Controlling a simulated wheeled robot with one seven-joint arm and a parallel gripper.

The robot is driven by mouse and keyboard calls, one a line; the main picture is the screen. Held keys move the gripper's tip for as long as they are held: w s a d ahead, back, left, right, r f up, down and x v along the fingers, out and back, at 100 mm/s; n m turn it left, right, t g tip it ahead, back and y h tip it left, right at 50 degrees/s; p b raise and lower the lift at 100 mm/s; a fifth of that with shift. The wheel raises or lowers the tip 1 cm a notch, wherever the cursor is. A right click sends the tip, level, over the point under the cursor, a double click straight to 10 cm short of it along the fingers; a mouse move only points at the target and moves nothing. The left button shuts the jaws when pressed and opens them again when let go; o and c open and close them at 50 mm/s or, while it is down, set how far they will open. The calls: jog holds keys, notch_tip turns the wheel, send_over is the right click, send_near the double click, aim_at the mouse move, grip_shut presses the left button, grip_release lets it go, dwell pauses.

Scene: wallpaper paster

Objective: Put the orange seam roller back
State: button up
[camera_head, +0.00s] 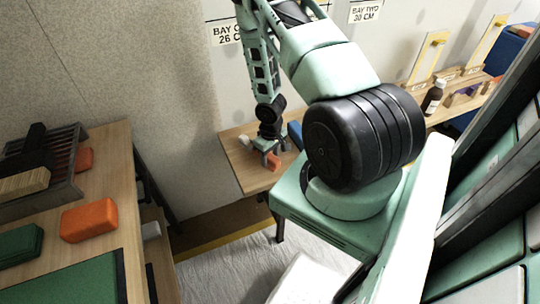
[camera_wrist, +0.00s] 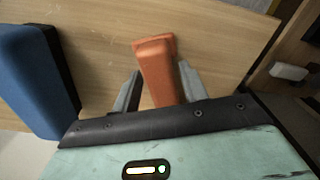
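The orange seam roller (camera_wrist: 157,65) lies between the two fingers of my gripper (camera_wrist: 159,75) in the wrist view. Thin gaps seem to show on either side of it, so the fingers look open around it. In the head view my gripper (camera_head: 272,152) points down over the small wooden table (camera_head: 240,172), with an orange piece (camera_head: 273,161) at its fingertips. The roller's near end is hidden by the gripper body in the wrist view.
A blue object (camera_wrist: 38,80) stands left of my gripper in the wrist view. A pale piece (camera_head: 244,141) lies near the gripper. The left bench holds an orange block (camera_head: 89,220), a green block (camera_head: 22,245) and a dark rack (camera_head: 62,165). A brown bottle (camera_head: 433,97) stands on the right shelf.

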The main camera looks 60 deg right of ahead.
aim_at(271, 156)
jog(key=shift+o, duration=0.2)
jog(key=shift+r, duration=0.15)
notch_tip(271, 156, up, 12)
jog(key=p, duration=0.2)
jog(key=w+a+r+n, duration=0.2)
jog(key=a+r, duration=0.5)
jog(key=a, duration=0.4)
jog(key=w+a+r+n, duration=0.2)
jog(key=w+a+r, duration=0.1)
jog(key=a+r, duration=0.65)
jog(key=s+a+r+n, duration=0.2)
jog(key=s+a+r, duration=0.2)
jog(key=s+a, duration=0.4)
jog(key=s+a+r+n, duration=0.3)
jog(key=s+a+r, duration=0.1)
jog(key=s+a, duration=0.5)
jog(key=shift+a+r+y, duration=0.3)
jog(key=shift+a+r, duration=0.05)
jog(key=shift+a, duration=0.85)
notch_tip(271, 156, up, 3)
jog(key=p, duration=0.2)
jog(key=shift+p, duration=0.35)
